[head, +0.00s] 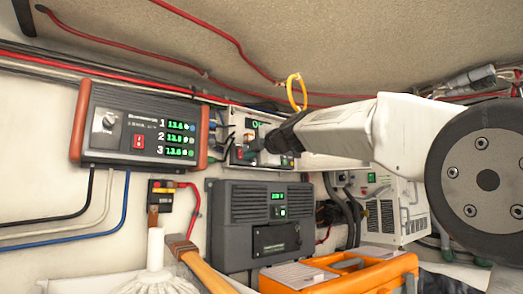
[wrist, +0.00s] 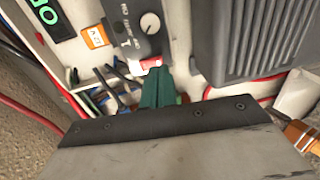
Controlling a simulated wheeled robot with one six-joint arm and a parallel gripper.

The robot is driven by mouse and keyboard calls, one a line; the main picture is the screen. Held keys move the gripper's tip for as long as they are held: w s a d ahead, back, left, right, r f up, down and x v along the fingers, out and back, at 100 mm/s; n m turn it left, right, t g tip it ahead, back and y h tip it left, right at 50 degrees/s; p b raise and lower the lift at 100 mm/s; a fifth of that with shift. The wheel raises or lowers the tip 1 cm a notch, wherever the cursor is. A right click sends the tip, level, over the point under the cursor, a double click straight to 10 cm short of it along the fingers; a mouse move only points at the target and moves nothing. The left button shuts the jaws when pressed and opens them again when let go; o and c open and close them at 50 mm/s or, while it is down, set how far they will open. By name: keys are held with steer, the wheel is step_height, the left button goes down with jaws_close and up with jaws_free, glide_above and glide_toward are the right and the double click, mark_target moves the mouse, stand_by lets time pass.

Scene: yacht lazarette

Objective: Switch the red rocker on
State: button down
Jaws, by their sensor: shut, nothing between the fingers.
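A small red rocker (wrist: 150,63) with a pale part beside it sits at the end of a dark grey panel (wrist: 128,28) in the wrist view, near a round white knob (wrist: 150,22). My gripper's green fingers (wrist: 158,72) are together and empty, with their tips right at the rocker. I cannot tell whether they touch it, and they partly cover its surroundings. The rocker's on or off position is unclear.
A charger box (head: 140,122) with green readouts and another red switch (head: 138,141) is left of my gripper. A dark grey unit (head: 260,225) stands below the panel. Cables and wires surround the panel. An orange toolbox (head: 390,270) is lower right; a wooden handle (head: 200,268) is lower left.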

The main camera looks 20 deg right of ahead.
steer(key=shift+x, duration=1.1)
steer(key=shift+w+f, duration=0.1)
steer(key=shift+w, duration=0.1)
steer(key=shift+s, duration=0.15)
steer(key=f+v, duration=0.3)
steer(key=v, duration=1)
steer(key=shift+s, duration=0.4)
steer(key=shift+f, duration=0.1)
